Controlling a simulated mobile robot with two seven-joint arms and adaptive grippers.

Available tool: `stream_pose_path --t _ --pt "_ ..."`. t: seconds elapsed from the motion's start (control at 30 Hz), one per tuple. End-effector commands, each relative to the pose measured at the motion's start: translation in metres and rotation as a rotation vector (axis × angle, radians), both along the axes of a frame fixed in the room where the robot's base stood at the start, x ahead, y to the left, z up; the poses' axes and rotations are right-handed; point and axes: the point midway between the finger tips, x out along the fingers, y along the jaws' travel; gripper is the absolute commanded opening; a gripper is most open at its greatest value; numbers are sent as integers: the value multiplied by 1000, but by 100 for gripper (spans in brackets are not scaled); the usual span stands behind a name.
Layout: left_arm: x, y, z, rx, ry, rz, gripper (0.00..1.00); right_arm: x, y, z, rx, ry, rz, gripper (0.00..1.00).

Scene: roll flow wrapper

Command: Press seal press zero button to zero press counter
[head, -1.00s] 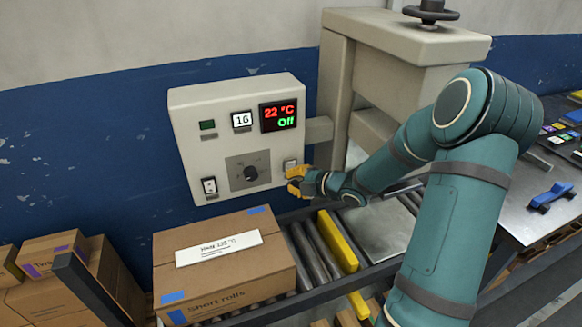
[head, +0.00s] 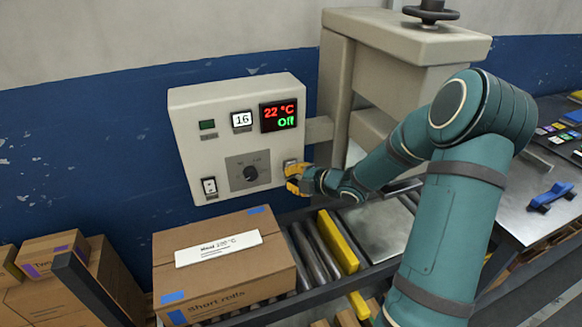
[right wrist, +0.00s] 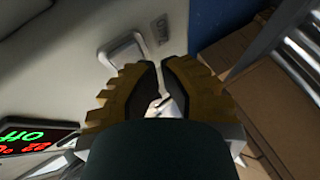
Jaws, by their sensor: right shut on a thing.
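The grey control panel (head: 225,152) hangs on the wall with a white counter window (head: 242,119) that appears to read 16. A pale square button (head: 290,164) sits at its lower right; in the right wrist view a pale button (right wrist: 124,56) with a small label beside it lies just beyond the fingers. My right gripper (head: 293,181) has yellow fingers at the panel's lower right corner, just below the button. Contact with the button cannot be told. My left gripper is not in view.
A cardboard box (head: 225,278) with a card stands below on rollers. The press (head: 400,65) stands to the right.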

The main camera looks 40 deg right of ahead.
Motion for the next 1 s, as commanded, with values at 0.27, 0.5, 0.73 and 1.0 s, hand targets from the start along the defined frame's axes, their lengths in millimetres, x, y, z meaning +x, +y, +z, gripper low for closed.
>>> stream_pose_path --t 0.27,0.5,0.73,1.0 --pt "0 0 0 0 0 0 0 3 -1 0 0 0 0 0" --pt "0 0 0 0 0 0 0 6 -2 0 -1 0 0 0" --pt "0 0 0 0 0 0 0 8 -2 0 -1 0 0 0" --pt "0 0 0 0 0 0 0 8 -3 0 -1 0 0 0"
